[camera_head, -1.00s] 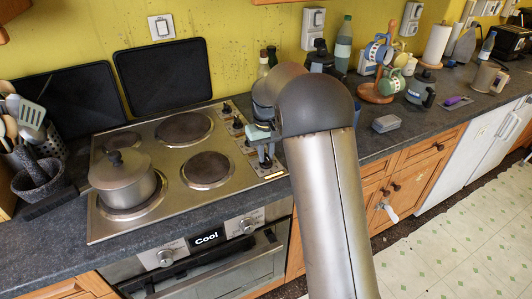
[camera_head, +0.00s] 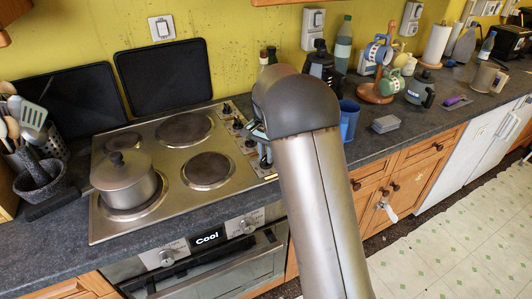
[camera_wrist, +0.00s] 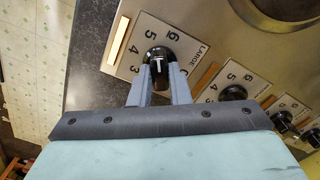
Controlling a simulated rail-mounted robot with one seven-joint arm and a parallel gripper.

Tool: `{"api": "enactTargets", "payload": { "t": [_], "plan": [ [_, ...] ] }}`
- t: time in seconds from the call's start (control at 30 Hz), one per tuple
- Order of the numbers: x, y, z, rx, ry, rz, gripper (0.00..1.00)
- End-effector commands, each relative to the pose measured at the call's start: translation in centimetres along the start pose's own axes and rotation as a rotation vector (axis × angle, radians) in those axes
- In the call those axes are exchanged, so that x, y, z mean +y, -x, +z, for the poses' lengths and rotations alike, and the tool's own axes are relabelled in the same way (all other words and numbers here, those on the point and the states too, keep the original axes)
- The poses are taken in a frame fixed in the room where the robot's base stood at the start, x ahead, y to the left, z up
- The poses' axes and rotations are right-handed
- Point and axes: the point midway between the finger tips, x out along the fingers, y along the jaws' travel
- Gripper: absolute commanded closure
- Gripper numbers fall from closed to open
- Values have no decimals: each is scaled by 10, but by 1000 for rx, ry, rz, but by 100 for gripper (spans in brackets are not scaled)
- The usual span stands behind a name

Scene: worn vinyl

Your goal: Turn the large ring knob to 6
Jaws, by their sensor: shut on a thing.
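The large ring knob (camera_wrist: 160,62) is black, on a pale plate (camera_wrist: 121,55) marked LARGE with numbers around it. In the wrist view my gripper (camera_wrist: 159,80) has one finger on each side of the knob and is shut on it. A short white mark shows on the knob's face, but I cannot tell surely which number it points to. The 6 on the plate shows at the knob's upper right.
Other black knobs (camera_wrist: 233,93) stand in a row beside it on the steel hob (camera_head: 230,190). A pot (camera_head: 123,180) sits on the front left ring.

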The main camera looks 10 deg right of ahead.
Motion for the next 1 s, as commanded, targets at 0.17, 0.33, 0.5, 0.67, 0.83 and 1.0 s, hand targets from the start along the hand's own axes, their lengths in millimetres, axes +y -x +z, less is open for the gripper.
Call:
{"api": "enactTargets", "payload": {
  "t": [0.17,0.33,0.5,0.67,0.83,1.0],
  "plan": [
    [-1,2,0,3,-164,-2,100],
    [-1,2,-1,3,-307,-2,100],
    [-1,2,-1,3,-423,-3,100],
    [-1,2,-1,3,-500,-3,100],
    [-1,2,-1,3,-548,-3,100],
    [0,2,-1,3,-568,-3,100]
  ]
}}
